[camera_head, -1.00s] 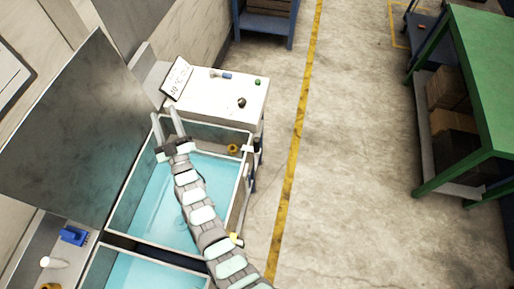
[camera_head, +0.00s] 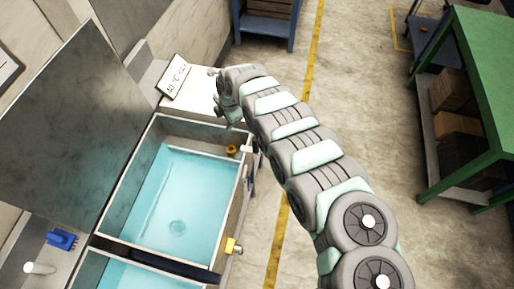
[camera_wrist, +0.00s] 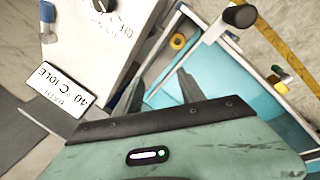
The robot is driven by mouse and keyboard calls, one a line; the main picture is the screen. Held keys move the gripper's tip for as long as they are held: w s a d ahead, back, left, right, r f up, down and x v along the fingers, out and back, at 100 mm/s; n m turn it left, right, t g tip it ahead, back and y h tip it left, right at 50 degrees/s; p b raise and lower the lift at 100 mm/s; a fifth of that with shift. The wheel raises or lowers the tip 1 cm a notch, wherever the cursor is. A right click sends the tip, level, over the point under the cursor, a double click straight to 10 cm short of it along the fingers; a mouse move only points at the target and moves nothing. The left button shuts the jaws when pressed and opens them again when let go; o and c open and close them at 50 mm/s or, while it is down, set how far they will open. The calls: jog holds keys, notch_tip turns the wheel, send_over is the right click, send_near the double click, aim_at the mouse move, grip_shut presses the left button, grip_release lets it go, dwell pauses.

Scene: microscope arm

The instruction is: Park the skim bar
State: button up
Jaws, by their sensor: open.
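I cannot tell for sure which part is the skim bar. A pale bar with a black rounded end (camera_wrist: 240,15) reaches over the near tank's rim in the wrist view. A pale piece (camera_head: 247,149) shows at that tank's right rim in the head view. The tank (camera_head: 152,135) holds clear blue liquid. My gripper (camera_wrist: 160,88) is open and empty in the wrist view, with its two dark fingers apart over the seam between the control panel and the tank. In the head view my arm's end covers the panel's right part and hides the fingers.
The white control panel (camera_wrist: 88,50) carries a dial and a display card (camera_head: 176,75) reading 40 °C. A yellow ring (camera_head: 231,149) sits inside the tank's far right corner. A second tank lies below, past a dark strip (camera_head: 155,265). A tall dark panel (camera_head: 70,125) stands at left.

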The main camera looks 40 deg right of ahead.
aim_at(256, 147)
jog(key=s+d+g, duration=0.1)
jog(key=s, duration=0.3)
jog(key=s+d+n+g, duration=0.1)
jog(key=s, duration=0.2)
jog(key=s+d+g, duration=0.1)
jog(key=s+d, duration=0.1)
jog(key=s, duration=0.2)
jog(key=shift+s+r+n, duration=0.1)
jog(key=shift+s+n, duration=0.2)
jog(key=shift+s, duration=0.05)
jog(key=f, duration=0.9)
jog(key=shift+w+a+f, duration=0.1)
jog(key=shift+a+f, duration=0.1)
jog(key=shift+d+f, duration=0.1)
jog(key=shift+f, duration=0.55)
jog(key=shift+c, duration=0.4)
grip_shut()
